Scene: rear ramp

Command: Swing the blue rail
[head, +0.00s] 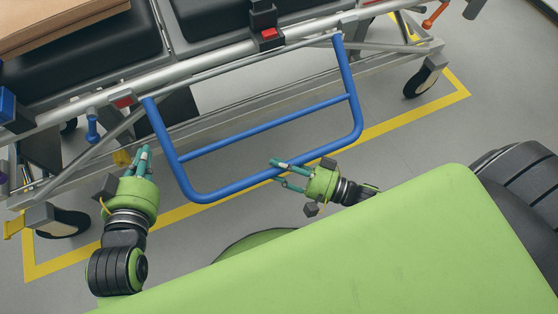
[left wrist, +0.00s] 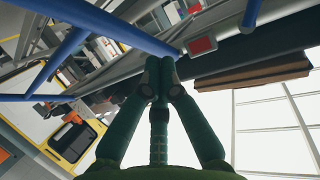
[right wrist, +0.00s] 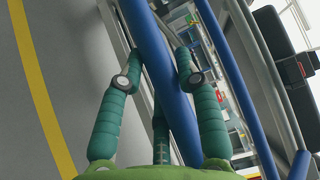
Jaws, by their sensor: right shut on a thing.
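The blue rail (head: 265,123) is a tubular frame with a middle bar, joined at its two upper ends to the side of a wheeled stretcher (head: 215,59). It hangs outward from the stretcher's side. My right gripper (head: 277,172) has its fingers around the rail's outer bar, right of its middle. In the right wrist view the blue rail (right wrist: 150,42) runs between the fingers. My left gripper (head: 145,151) is shut and empty, left of the rail and apart from it. Its fingertips (left wrist: 160,63) meet in the left wrist view.
Stretcher wheels stand at the right (head: 424,80) and lower left (head: 62,222). A yellow floor line (head: 410,110) runs around the stretcher. A small blue knob (head: 93,128) sits left of the rail.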

